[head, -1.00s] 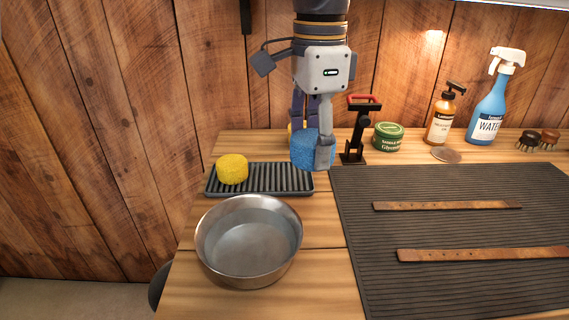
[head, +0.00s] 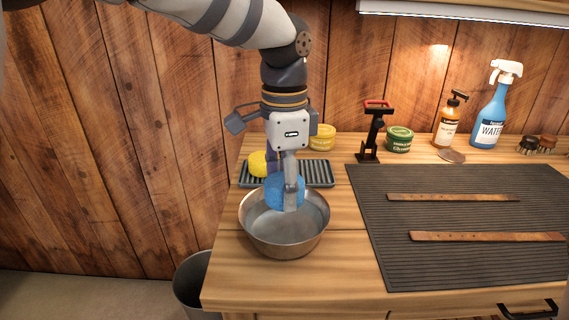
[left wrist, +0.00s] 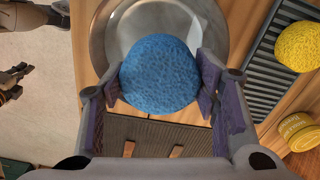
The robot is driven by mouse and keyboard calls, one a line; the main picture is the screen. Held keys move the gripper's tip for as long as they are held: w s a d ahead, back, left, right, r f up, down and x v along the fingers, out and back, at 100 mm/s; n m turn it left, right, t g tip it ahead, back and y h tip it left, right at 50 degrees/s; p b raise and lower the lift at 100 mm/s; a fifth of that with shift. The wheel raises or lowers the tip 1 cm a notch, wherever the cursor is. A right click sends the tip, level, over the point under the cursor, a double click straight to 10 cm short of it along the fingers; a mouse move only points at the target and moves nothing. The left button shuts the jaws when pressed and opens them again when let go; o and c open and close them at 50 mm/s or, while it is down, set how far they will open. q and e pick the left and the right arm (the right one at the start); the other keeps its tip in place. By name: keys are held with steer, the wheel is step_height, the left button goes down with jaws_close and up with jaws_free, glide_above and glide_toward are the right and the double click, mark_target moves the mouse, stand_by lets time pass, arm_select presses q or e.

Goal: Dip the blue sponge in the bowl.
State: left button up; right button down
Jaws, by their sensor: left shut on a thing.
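The blue sponge (head: 283,193) is held between the fingers of my left gripper (head: 288,190). In the head view it appears over the metal bowl (head: 258,238), near the bowl's far side. The bowl holds what looks like clear water. In the left wrist view the round blue sponge (left wrist: 160,75) sits between both finger pads, with the bowl (left wrist: 112,22) beyond it. I cannot tell whether the sponge touches the water. My right gripper is not in view.
A ribbed tray (head: 318,174) with a yellow sponge (head: 258,164) lies behind the bowl. A yellow tin (head: 322,137), a stand with a red handle (head: 374,130) and a green tin (head: 399,139) stand farther back. A dark mat (head: 460,262) with two leather straps covers the right.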

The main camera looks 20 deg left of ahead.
arm_select(q)
steer(key=shift+f, duration=3.05)
steer(key=shift+r, duration=0.1)
step_height(320, 180, up, 13)
steer(key=shift+f, duration=0.1)
steer(key=shift+s, duration=0.1)
